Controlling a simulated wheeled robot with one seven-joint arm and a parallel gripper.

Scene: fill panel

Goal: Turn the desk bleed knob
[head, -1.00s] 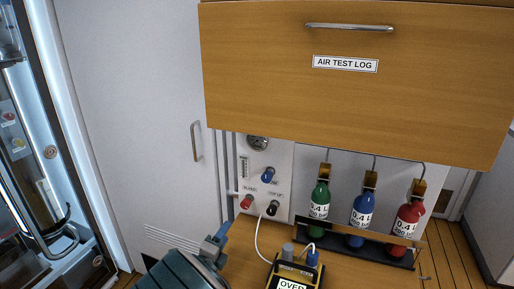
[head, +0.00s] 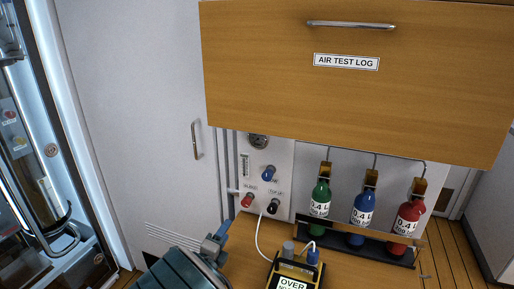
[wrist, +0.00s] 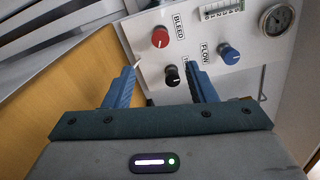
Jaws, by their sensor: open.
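The bleed knob is red (head: 247,200) and sits low at the left of a white panel (head: 284,160) under the wooden cabinet. In the wrist view the red knob (wrist: 160,37) lies beyond my fingers, beside the label BLEED. A black knob (wrist: 172,76) and a blue knob (wrist: 229,53) labelled FLOW are on the same panel. My gripper (wrist: 160,85) is open and empty, with blue fingers apart. In the head view my gripper (head: 215,243) is at the bottom, below and left of the red knob, and apart from it.
A yellow and black meter (head: 292,275) stands on the desk with a white tube. Green (head: 319,205), blue (head: 361,212) and red (head: 406,220) bottles stand in a black rack at right. The wooden AIR TEST LOG cabinet (head: 350,95) overhangs the panel.

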